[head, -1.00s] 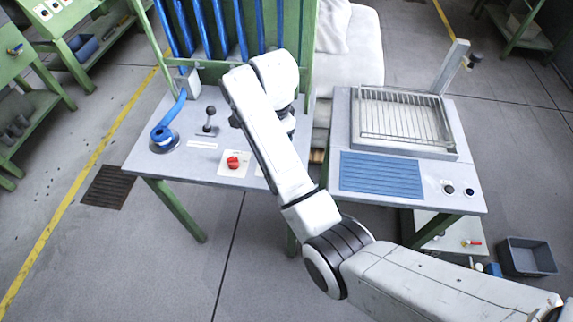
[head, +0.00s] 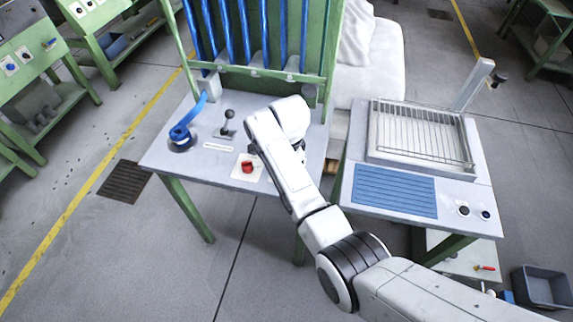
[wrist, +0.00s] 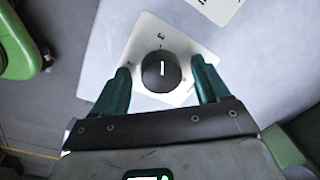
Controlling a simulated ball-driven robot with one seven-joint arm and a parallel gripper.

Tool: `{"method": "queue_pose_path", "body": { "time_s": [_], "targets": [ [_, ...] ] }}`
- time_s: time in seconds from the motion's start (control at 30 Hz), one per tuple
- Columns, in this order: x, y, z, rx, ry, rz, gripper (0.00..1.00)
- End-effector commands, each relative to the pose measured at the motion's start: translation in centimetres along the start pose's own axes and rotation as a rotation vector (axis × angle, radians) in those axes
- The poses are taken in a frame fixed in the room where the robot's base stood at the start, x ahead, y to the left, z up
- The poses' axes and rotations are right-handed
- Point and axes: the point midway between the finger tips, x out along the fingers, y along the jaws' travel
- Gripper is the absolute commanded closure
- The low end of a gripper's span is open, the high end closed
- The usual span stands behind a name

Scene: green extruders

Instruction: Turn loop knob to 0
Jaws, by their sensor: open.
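In the wrist view a round black knob (wrist: 161,80) with a white pointer line sits on a white plate (wrist: 150,32) with small dark markings. The line points up in the picture, towards a mark too blurred to read. My gripper (wrist: 160,66) is open, with one teal finger on each side of the knob and gaps visible between. In the head view my arm hides the gripper and this knob. A red knob (head: 248,167) on its own white plate shows just left of my arm, on the grey table (head: 215,172).
A black-handled lever (head: 228,122) and a blue hose part (head: 182,132) stand further left on the table. A green frame (head: 268,85) with blue tubes rises behind. A second table with a wire rack (head: 418,128) and blue panel (head: 395,190) stands to the right.

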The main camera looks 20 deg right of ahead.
Motion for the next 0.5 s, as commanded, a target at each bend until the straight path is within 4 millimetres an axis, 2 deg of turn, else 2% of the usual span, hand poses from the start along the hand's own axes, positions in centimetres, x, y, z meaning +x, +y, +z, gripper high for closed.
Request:
{"method": "queue_pose_path", "body": {
  "time_s": [0.27,0.5],
  "targets": [
    [0.15,0.00,-0.01,0.000,0.000,0.000,0.25],
    [0.13,0.00,-0.02,0.000,0.000,0.000,0.47]
  ]
}}
